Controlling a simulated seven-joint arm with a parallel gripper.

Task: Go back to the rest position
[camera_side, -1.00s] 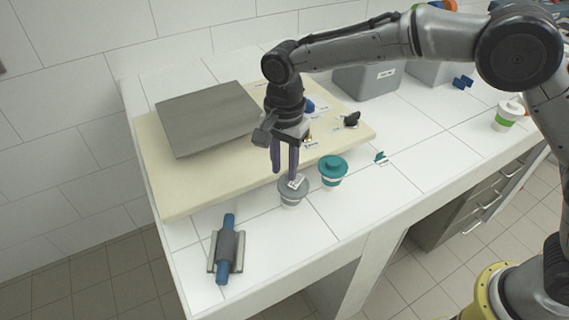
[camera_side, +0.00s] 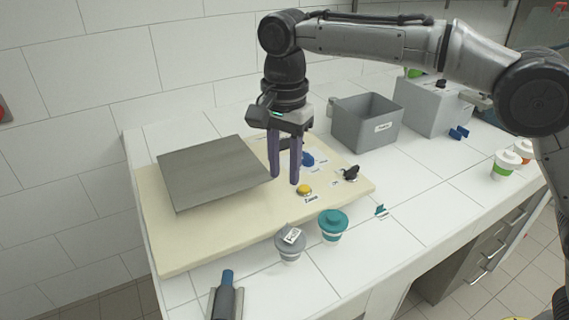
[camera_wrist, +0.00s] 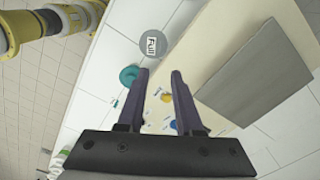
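My gripper (camera_side: 285,182) hangs fingers down above the cream board, open and empty, with a gap between its two purple fingers. It also shows in the wrist view (camera_wrist: 162,74). A grey-lidded cup (camera_side: 290,243) with a label on its lid stands on the white counter at the board's front edge, clear of the fingers. In the wrist view the grey lid (camera_wrist: 153,43) lies beyond the fingertips. A teal-lidded cup (camera_side: 333,225) stands just right of it; its lid (camera_wrist: 129,75) shows left of the fingers in the wrist view.
The cream board (camera_side: 165,250) bears a grey plate (camera_side: 212,172), a yellow button (camera_side: 304,189), a blue button (camera_side: 308,159) and a black knob (camera_side: 351,172). A grey bin (camera_side: 365,125) stands behind. A blue-handled tool (camera_side: 227,295) lies front left.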

